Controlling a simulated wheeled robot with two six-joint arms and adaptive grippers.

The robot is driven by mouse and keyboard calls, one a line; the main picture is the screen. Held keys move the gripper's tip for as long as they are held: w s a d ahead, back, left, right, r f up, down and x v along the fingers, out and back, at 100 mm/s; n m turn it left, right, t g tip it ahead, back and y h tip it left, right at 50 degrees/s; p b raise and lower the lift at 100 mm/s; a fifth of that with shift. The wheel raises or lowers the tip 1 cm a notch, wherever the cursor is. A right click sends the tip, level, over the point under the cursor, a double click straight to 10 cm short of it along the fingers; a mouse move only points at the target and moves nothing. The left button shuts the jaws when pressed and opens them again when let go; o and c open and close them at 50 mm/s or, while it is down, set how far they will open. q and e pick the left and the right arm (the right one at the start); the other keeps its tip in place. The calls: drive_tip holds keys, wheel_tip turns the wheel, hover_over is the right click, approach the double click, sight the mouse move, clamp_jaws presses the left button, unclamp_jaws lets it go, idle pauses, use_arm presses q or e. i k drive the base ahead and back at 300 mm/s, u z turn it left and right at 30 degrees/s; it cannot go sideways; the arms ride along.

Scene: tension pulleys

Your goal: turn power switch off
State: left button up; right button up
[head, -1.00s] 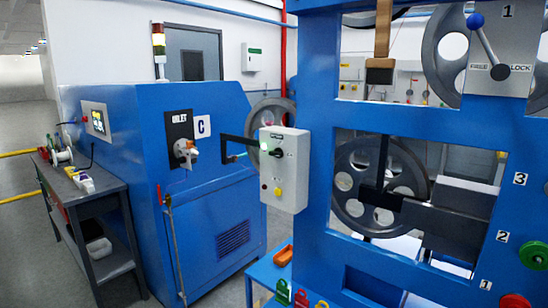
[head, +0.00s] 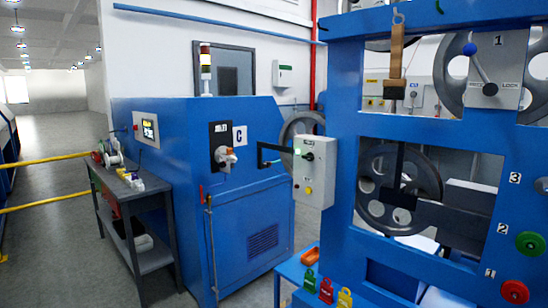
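A grey control box (head: 314,172) is mounted at the left edge of the blue frame. It carries a small black switch (head: 308,156), a lit green lamp (head: 297,151) and a yellow button (head: 308,190). A blue cabinet (head: 250,205) behind it has a black plate with a rotary handle (head: 225,158), beside a sign "C". The handle's exact position is too small to tell. The plate's lettering is blurred. Neither of my grippers is in view.
A grey cart (head: 150,190) with spools stands left of the cabinet. The blue frame (head: 343,130) with pulleys fills the right.

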sight(310, 156)
drive_tip(key=i, duration=1.05)
drive_tip(key=z, duration=0.8)
